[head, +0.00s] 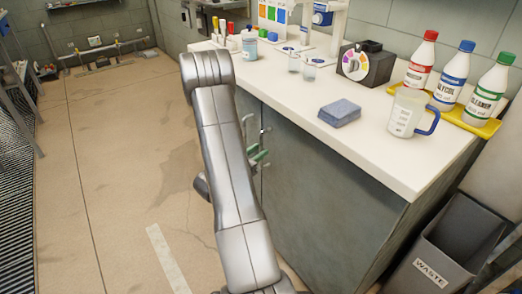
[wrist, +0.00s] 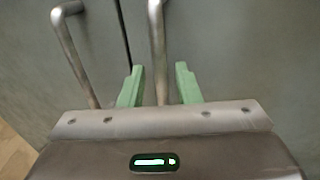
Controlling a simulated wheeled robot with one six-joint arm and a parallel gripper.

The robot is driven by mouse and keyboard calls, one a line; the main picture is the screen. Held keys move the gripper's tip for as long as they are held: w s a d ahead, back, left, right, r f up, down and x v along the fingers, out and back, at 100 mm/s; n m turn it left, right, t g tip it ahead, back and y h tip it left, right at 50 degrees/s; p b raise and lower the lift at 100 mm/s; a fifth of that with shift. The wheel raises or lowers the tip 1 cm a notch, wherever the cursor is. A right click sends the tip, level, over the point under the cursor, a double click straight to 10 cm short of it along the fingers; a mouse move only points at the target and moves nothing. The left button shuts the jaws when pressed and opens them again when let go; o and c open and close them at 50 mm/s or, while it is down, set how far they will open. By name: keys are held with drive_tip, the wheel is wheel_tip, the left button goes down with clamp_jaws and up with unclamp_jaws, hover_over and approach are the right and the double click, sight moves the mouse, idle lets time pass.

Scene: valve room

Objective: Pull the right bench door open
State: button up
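The right bench door (head: 325,185) is a grey-green panel in the front of the bench and looks shut. In the wrist view, the right door (wrist: 245,50) carries an upright metal bar handle (wrist: 157,45). My gripper (wrist: 160,84) has two green fingers standing apart, with this handle between them and a small gap on each side. The left door's handle (wrist: 75,55) is left of the fingers, across the dark door seam. In the head view, my gripper (head: 259,158) is at the bench front, partly hidden by my arm.
The white bench top (head: 290,95) holds a blue cloth stack (head: 339,112), a measuring jug (head: 404,115) and bottles in a yellow tray (head: 470,121). A waste bin (head: 452,250) stands at the bench's right end. The floor (head: 110,150) left of the bench is mostly clear.

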drive_tip(key=shift+x, duration=1)
clamp_jaws()
